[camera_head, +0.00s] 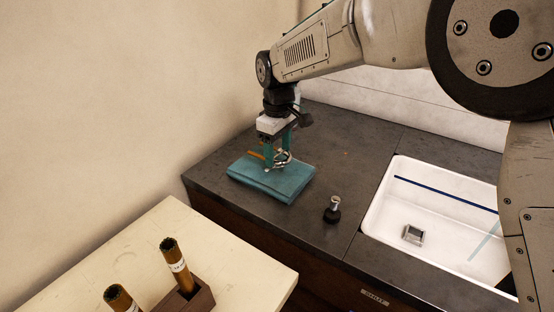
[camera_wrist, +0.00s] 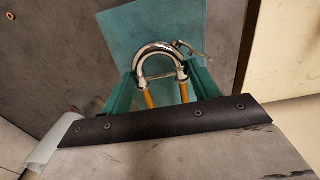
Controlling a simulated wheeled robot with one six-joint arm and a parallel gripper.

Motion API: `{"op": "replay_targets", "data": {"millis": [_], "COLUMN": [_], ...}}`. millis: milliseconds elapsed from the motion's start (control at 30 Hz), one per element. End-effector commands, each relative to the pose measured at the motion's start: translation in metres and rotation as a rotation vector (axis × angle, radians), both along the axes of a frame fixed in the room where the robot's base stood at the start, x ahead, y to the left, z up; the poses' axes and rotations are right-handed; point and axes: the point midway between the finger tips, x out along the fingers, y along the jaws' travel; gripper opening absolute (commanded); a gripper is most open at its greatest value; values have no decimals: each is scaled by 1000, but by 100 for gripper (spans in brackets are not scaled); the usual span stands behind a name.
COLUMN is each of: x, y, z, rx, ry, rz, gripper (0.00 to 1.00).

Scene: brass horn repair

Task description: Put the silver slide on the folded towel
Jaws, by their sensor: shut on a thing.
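The silver slide (camera_head: 284,157) is a shiny U-shaped tube. In the wrist view its silver bow (camera_wrist: 157,46) shows with two brass-coloured legs pointing back toward my wrist. My gripper (camera_head: 279,155), with teal fingers, is shut on the slide. The folded towel (camera_head: 288,187) is a blue-green pad lying flat near the left end of the dark counter. It also shows in the wrist view (camera_wrist: 115,32), behind the slide. My gripper and the slide are over the towel, low down. I cannot tell whether the slide touches it.
A small dark-based, silver-topped object (camera_head: 332,211) stands right of the towel. A white sink (camera_head: 378,222) farther right holds a small square metal piece (camera_head: 413,235). A cream table (camera_head: 100,262) in front bears labelled brown cylinders (camera_head: 175,262) and a wooden block (camera_head: 197,302).

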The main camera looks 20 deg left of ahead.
Motion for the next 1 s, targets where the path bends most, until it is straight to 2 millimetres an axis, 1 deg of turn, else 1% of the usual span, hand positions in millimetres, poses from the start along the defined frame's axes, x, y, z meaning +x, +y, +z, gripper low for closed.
{"op": "replay_targets", "data": {"millis": [133,300,700,733,767,800,1000], "x": [1,0,1,1,1,1,1], "y": [1,1,1,1,1,1,1], "z": [-9,-33,-39,-38,-38,-38,-38], "rx": [-2,-3,-1,0,0,0,0], "ry": [1,3,0,0,0,0,0], "rz": [0,1,0,0,0,0,0], "gripper": [37,37,37,69,77,82,82]}}
